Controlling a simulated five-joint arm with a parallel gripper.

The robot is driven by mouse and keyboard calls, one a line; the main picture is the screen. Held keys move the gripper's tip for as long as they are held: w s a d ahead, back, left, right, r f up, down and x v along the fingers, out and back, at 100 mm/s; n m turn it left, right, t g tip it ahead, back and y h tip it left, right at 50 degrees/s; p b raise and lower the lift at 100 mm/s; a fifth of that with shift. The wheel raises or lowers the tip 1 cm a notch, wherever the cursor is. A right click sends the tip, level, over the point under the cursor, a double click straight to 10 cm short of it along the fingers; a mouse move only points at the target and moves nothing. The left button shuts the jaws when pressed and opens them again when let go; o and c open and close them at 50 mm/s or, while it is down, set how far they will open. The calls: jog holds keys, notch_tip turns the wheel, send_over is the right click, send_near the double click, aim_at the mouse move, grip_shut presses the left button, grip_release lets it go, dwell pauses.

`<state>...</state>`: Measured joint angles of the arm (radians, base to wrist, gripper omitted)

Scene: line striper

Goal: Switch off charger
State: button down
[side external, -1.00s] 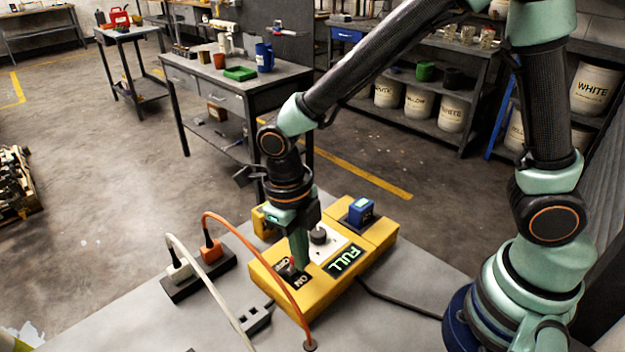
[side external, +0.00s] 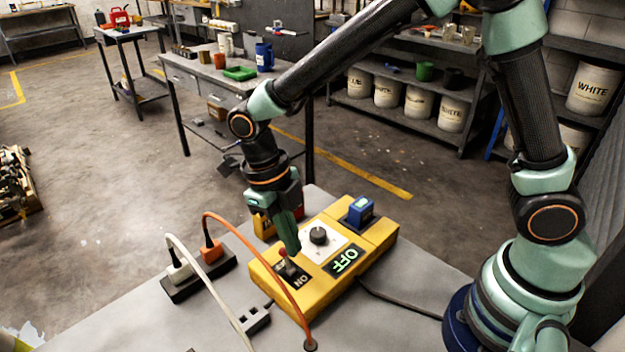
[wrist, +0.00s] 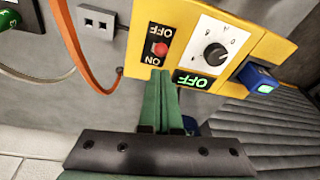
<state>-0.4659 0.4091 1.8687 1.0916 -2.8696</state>
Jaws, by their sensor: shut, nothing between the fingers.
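The charger is a yellow box (side external: 335,290) on the grey table. Its small display (side external: 345,261) reads OFF in green, and it also shows in the wrist view (wrist: 193,80). The toggle switch (side external: 283,254) has a red tip and sits on a black plate marked ON and OFF; the red tip also shows in the wrist view (wrist: 159,49). My gripper (side external: 294,250) is shut and empty, its tips close beside the switch. In the wrist view the fingertips (wrist: 160,75) lie just at the ON end of the plate. I cannot tell whether they touch the lever.
A white dial plate with a black knob (side external: 318,235) is next to the switch. A blue battery block (side external: 360,210) sits on the box's far end. An orange cable (side external: 262,236) and a black power strip (side external: 190,284) with plugs lie to the left.

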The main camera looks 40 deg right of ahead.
jog(key=shift+r, duration=0.25)
jog(key=shift+s, duration=0.1)
jog(key=w+r, duration=0.5)
jog(key=r, duration=0.3)
dwell(0.8)
jog(key=shift+w+d, duration=0.1)
